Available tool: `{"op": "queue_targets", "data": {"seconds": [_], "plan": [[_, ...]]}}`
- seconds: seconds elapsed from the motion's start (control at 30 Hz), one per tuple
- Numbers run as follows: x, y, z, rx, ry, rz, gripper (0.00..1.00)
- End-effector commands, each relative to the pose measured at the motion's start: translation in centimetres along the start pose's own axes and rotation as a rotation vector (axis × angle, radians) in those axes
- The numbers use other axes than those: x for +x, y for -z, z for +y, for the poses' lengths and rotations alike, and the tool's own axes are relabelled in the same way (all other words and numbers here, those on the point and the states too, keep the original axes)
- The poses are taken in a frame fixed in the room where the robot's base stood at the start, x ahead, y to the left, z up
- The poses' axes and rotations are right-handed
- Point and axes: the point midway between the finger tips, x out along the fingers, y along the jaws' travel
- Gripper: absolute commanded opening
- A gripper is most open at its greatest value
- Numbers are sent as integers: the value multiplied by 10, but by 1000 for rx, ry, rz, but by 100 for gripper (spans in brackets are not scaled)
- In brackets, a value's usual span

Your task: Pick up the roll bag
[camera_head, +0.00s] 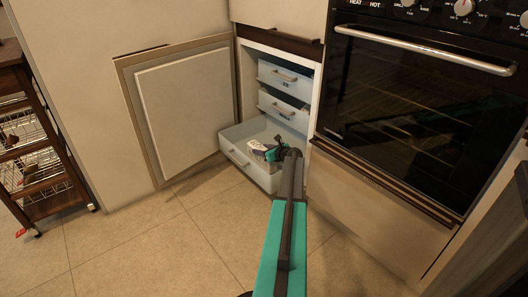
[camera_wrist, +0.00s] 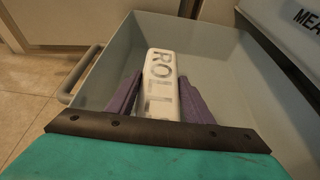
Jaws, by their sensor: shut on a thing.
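The roll bag (camera_wrist: 158,72) is a pale, white packet with the dark letters "ROLL" on it. In the wrist view it sits between the two purple fingers of my gripper (camera_wrist: 160,100), which are shut on it. Its near end is hidden behind the gripper's dark plate. In the head view the roll bag (camera_head: 258,146) shows at the end of my gripper (camera_head: 268,153), inside the open bottom drawer (camera_head: 232,153). I cannot tell whether the bag touches the drawer floor.
Two more drawers (camera_head: 284,76) sit above the open one in the cabinet. The cabinet door (camera_head: 180,108) stands open at the left. The oven (camera_head: 400,110) is close on the right. A wire-basket cart (camera_head: 35,150) stands far left. The tiled floor in front is clear.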

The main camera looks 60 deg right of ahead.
Motion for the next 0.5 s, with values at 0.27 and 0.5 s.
{"op": "queue_targets", "data": {"seconds": [0.27,0.5], "plan": [[-18,-44,0,-2,1,-2,16],[-29,-72,0,-1,1,-2,16]]}}
